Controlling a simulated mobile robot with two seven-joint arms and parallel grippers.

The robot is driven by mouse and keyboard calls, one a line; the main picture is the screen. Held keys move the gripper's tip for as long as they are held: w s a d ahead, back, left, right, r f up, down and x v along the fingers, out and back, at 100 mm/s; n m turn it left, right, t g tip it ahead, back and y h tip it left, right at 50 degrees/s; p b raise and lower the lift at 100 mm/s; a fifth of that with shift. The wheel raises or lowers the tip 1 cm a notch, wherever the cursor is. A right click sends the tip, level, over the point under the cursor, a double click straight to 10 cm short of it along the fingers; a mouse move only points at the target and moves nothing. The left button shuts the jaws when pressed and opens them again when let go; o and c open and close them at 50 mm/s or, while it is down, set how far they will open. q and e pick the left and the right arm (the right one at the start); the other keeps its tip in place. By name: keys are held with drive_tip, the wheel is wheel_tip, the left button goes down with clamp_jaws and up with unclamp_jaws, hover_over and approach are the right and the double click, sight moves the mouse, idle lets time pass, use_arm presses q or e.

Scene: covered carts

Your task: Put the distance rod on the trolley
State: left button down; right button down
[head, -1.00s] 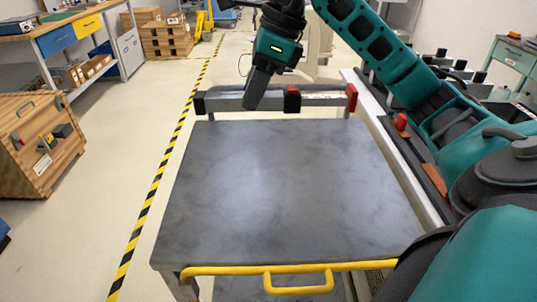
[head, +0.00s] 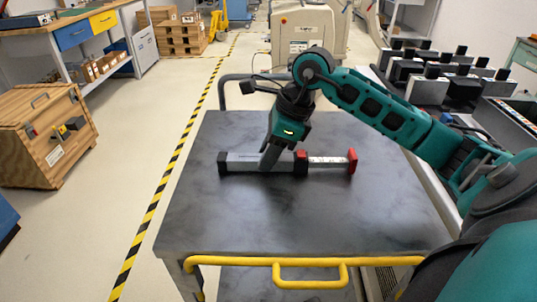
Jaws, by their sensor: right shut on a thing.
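The distance rod (head: 245,163) is a grey bar with a black left end, a red and black collar and a red right tip. It lies crosswise over the far half of the trolley's dark grey top (head: 300,220), and looks to be at or just above the surface; I cannot tell whether it touches. My right gripper (head: 270,158) is shut on the rod from above, left of the collar. The fingertips are partly hidden by the rod. The trolley has a yellow front handle (head: 308,275). My left gripper is not in view.
A bench on the right holds several black and white blocks (head: 430,75). A wooden crate (head: 45,140) stands on the floor at left, beyond a yellow-black floor line (head: 160,200). A beige machine (head: 303,30) stands behind the trolley. The near half of the trolley top is bare.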

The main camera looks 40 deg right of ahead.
drive_tip(key=shift+r, duration=0.1)
drive_tip(key=shift+f, duration=0.25)
drive_tip(key=c, duration=0.8)
unclamp_jaws()
drive_tip(key=shift+c, duration=0.2)
drive_tip(key=shift+r, duration=0.1)
drive_tip(key=shift+r, duration=0.15)
drive_tip(key=p+v, duration=0.1)
drive_tip(key=v, duration=1.1)
